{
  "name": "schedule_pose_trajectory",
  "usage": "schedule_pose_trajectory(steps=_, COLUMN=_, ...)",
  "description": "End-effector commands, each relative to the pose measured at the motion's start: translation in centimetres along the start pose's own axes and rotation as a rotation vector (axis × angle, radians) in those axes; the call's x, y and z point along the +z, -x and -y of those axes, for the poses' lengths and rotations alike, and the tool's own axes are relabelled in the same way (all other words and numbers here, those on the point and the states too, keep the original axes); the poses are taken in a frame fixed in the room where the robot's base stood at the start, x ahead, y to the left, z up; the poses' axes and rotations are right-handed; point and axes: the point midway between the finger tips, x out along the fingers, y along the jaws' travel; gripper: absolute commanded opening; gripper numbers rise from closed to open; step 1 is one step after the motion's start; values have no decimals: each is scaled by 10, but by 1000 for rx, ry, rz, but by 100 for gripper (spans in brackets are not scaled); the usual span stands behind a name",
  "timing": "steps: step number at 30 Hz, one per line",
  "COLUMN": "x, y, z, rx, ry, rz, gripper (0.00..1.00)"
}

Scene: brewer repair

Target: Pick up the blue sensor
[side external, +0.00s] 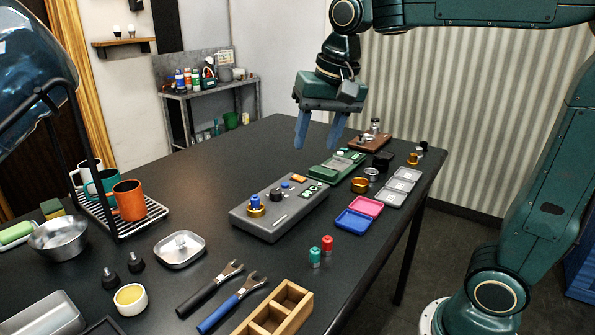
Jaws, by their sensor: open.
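A blue cylindrical part (255,201), which looks like the blue sensor, stands upright in a gold ring at the left end of a grey control box (281,214). My gripper (318,142) is open and empty, with two blue fingers pointing down. It hangs in the air above the far part of the table, above and to the right of the blue part in the picture, well apart from it. A small blue button and a black knob are also on the box.
A green device (336,166) lies behind the grey box. Blue (354,221) and pink (366,206) trays are to its right. Green and red small cylinders (327,244), wrenches (231,301) and a wooden box (278,310) are in front. The table's back left is clear.

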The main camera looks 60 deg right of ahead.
Motion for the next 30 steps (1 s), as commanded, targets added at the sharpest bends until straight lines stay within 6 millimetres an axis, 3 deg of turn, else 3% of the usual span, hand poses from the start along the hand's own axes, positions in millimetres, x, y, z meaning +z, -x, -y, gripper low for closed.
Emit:
schedule_pose_trajectory(steps=8, x=-51, y=-19, z=30, rx=56, ry=-223, rz=62, gripper=48)
schedule_pose_trajectory(steps=18, x=-106, y=-58, z=60, rx=140, ry=-496, rz=121, gripper=48)
schedule_pose_trajectory(steps=24, x=-130, y=-85, z=72, rx=190, ry=-638, rz=144, gripper=48)
schedule_pose_trajectory(steps=30, x=-141, y=-100, z=78, rx=218, ry=-715, rz=152, gripper=48)
